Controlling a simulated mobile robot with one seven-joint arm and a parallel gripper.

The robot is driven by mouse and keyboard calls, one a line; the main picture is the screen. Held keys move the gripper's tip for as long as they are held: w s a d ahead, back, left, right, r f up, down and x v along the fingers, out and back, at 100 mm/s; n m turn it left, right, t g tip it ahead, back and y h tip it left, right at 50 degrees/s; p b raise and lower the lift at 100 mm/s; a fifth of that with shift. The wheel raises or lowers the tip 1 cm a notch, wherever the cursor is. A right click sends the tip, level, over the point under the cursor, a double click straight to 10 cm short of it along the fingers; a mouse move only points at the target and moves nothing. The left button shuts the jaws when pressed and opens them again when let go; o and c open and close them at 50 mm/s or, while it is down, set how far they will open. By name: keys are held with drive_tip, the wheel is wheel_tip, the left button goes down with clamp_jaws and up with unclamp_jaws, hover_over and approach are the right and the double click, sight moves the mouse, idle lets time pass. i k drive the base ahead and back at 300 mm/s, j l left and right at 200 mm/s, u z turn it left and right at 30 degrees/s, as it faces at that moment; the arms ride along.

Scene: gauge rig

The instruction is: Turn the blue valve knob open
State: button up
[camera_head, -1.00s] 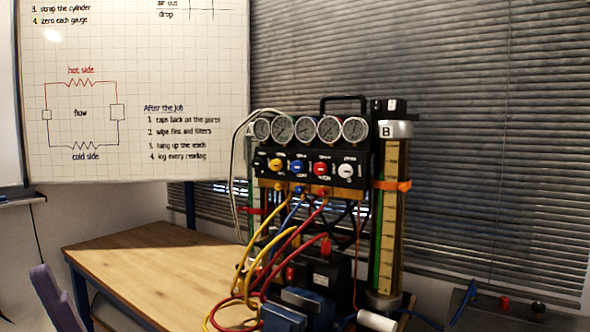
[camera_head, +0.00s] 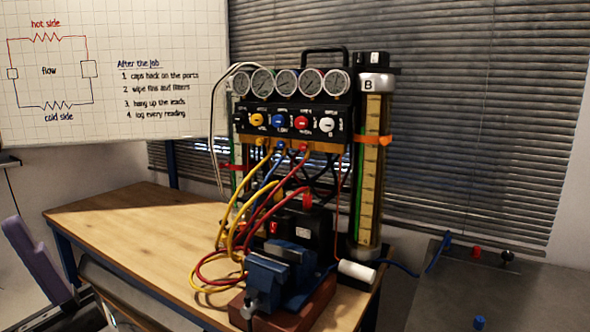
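The blue valve knob (camera_head: 278,120) sits on the front of the black manifold panel (camera_head: 243,122), between a yellow knob (camera_head: 257,120) on its left and a red knob (camera_head: 302,122) on its right. A white knob (camera_head: 327,125) is at the panel's right end. The blue knob is small here, and I cannot tell its turn angle. A row of round gauges (camera_head: 286,82) stands above the knobs. My gripper is not in view.
Yellow, blue and red hoses (camera_head: 225,230) hang in front of the rig. A blue vise (camera_head: 285,272) stands at the wooden bench's (camera_head: 130,225) front. A cylinder marked B (camera_head: 372,165) is at right. A grey surface (camera_head: 500,285) with small caps lies at lower right. The bench's left part is clear.

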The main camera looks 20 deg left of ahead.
sight(278, 120)
drive_tip(key=i+j+u, duration=0.1)
drive_tip(key=j+u, duration=0.3)
drive_tip(key=i+j+u, duration=0.1)
drive_tip(key=j+u, duration=0.25)
drive_tip(key=i+j+u, duration=0.2)
drive_tip(key=u, duration=0.2)
drive_tip(key=j, duration=0.1)
